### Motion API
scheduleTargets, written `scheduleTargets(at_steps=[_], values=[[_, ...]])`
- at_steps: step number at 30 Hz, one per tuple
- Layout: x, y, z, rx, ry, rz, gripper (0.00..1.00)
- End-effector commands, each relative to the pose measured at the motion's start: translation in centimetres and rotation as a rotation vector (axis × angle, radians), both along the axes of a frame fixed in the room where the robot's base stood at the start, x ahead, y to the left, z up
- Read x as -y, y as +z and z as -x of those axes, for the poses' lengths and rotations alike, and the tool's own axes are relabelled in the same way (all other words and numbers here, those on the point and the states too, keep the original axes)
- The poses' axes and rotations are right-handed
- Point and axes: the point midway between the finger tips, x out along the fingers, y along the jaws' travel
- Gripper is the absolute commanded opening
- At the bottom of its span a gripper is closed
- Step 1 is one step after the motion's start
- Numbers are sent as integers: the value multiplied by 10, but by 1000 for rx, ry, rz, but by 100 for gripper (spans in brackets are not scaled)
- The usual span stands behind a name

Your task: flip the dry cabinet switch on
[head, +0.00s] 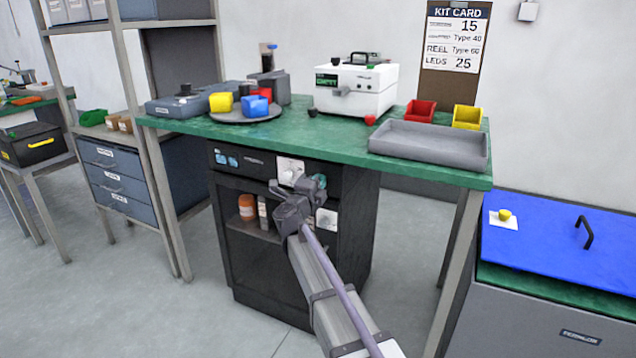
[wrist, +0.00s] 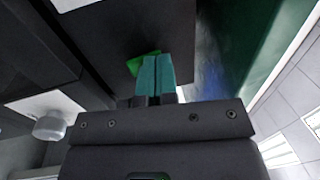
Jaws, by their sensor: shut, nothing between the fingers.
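The dry cabinet appears to be the black cabinet (head: 350,240) under the green bench, with an open front. Its dark panel also shows in the wrist view (wrist: 110,40). A white plate with a pale knob (head: 290,170) is on its upper front, and the knob shows in the wrist view (wrist: 50,128). My gripper (head: 320,181) is at the upper right of the cabinet front, its teal fingers (wrist: 156,78) shut and empty. A bright green piece (wrist: 138,63) shows behind the fingertips, partly hidden; I cannot tell whether it is the switch or whether they touch.
A second white plate (head: 326,220) is lower on the cabinet. The green bench top (head: 340,150) overhangs the cabinet, carrying a white instrument (head: 355,85) and a grey tray (head: 430,145). Bottles (head: 247,207) stand inside the cabinet. A blue-lidded chest (head: 555,240) stands at right.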

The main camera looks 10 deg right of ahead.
Motion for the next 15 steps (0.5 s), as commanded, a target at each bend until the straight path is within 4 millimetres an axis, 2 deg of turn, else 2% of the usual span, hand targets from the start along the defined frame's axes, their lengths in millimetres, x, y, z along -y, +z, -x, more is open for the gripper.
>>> scheduleTargets(at_steps=[5, 8, 15], values=[[-8, 4, 15, 0, -2, 0, 0], [-18, 8, 32, 0, -4, -1, 0], [-53, 18, 79, 0, -4, -1, 0]])
